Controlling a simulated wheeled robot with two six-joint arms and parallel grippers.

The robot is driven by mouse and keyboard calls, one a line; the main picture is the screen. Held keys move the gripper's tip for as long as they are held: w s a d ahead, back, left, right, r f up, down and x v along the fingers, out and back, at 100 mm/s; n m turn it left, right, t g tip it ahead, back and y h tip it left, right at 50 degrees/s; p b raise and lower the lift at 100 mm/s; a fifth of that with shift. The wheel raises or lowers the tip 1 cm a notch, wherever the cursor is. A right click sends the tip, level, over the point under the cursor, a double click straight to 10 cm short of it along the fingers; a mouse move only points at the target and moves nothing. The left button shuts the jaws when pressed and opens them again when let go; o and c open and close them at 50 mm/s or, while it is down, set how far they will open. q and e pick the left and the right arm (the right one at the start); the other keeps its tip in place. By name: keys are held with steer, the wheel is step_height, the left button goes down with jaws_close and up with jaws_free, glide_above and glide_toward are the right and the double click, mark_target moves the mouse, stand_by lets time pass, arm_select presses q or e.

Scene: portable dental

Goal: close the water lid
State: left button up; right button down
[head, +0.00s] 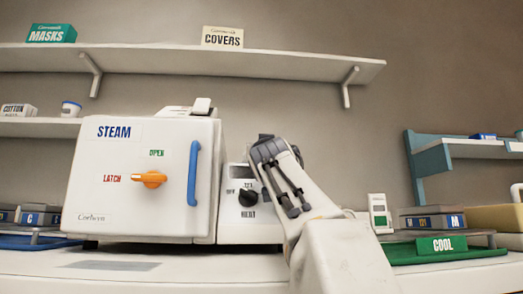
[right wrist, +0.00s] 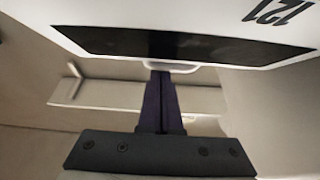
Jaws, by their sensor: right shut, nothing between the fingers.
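The white STEAM steriliser (head: 88,180) stands on the counter, with an orange latch knob (head: 150,179) and a blue door handle (head: 193,173). On its top is a low white raised part (head: 187,109), which may be the water lid; I cannot tell its exact position from this low angle. My right gripper (right wrist: 160,72) is shut and empty in the right wrist view, its dark fingertips close to a pale rounded edge (right wrist: 178,67). Whether they touch cannot be told. In the head view my right arm hides its fingers. My left gripper is out of view.
A control panel (head: 231,206) with a black knob (head: 248,197) is right of the door, partly behind my right arm. A shelf (head: 200,59) runs above. A green COOL mat (head: 405,254) lies at right. The wrist view shows a white panel (right wrist: 215,22) with a dark strip.

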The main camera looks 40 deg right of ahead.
steer(key=shift+w+d+f, duration=0.25)
steer(key=shift+w+f, duration=0.15)
steer(key=shift+f, duration=0.25)
steer(key=shift+s+a+r+p, duration=0.1)
steer(key=shift+r+p, duration=0.4)
steer(key=shift+r, duration=0.1)
steer(key=r+p, duration=0.2)
steer(key=s+r, duration=0.1)
steer(key=shift+a+r+p, duration=0.25)
steer(key=shift+r+p, duration=0.1)
steer(key=shift+p, duration=0.05)
steer(key=s+a+f+b, duration=0.3)
steer(key=s+f+b, duration=0.2)
steer(key=f+b, duration=0.2)
steer(key=shift+s+a+f, duration=0.25)
steer(key=shift+s+a, duration=0.05)
steer(key=shift+s, duration=0.05)
